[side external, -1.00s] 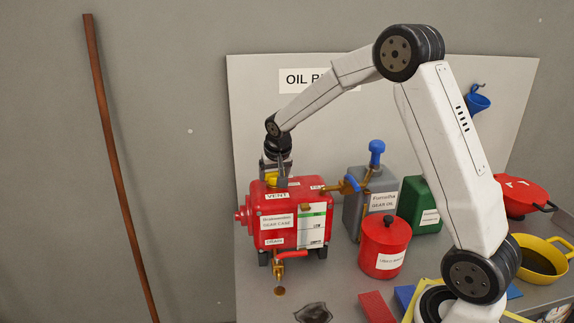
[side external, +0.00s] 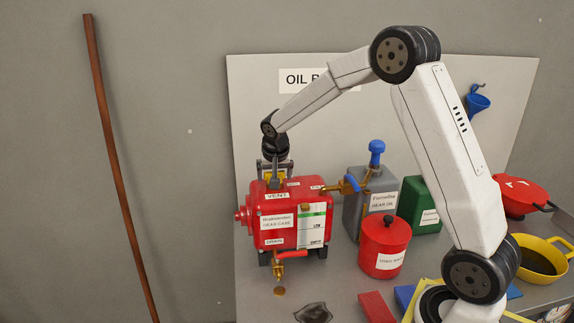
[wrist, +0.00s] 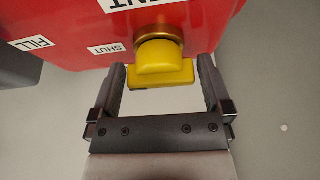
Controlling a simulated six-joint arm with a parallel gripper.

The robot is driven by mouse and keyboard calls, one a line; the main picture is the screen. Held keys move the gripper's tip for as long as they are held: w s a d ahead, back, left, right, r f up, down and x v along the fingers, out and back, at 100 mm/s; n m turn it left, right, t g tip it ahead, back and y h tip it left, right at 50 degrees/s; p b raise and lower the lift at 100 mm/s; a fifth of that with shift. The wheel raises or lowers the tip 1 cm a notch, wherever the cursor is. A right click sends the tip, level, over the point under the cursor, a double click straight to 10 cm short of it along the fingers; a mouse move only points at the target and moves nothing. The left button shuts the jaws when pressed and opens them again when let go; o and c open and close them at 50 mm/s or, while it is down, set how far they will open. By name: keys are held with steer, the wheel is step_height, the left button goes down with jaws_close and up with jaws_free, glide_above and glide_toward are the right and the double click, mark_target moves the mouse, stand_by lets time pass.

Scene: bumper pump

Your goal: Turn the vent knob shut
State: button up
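The yellow vent knob (wrist: 162,72) sits on a brass collar on top of the red gear case (side external: 305,190); in the side view the knob (side external: 273,176) is partly hidden by my gripper. In the wrist view its bar lies across the picture. My gripper (wrist: 160,78) is open, with one finger on each side of the knob and thin gaps showing at the bar's ends. It also shows in the side view (side external: 273,180), pointing down. A SHUT label (wrist: 110,49) is left of the knob in the wrist view, near the VENT label (side external: 277,196).
A brass valve with a blue handle (side external: 352,183) sticks out of the case's right side, by a grey oil can (side external: 368,215). A drain tap with a red handle (side external: 291,254) is at the front. A red canister (side external: 384,250) stands to the right.

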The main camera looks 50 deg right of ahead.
steer(key=v, duration=0.7)
steer(key=shift+r, duration=0.35)
steer(key=shift+s+a, duration=0.1)
stand_by(0.4)
steer(key=s+a+f+n+y, duration=0.1)
steer(key=s+a+f+n, duration=0.3)
steer(key=s, duration=0.6)
steer(key=s+a+f+n+y, duration=0.2)
steer(key=s+a+f+n, duration=0.3)
steer(key=s+a+f, duration=0.2)
steer(key=s+a, duration=0.2)
steer(key=s, duration=0.1)
steer(key=shift+a+f, duration=0.2)
steer(key=shift+a, duration=0.15)
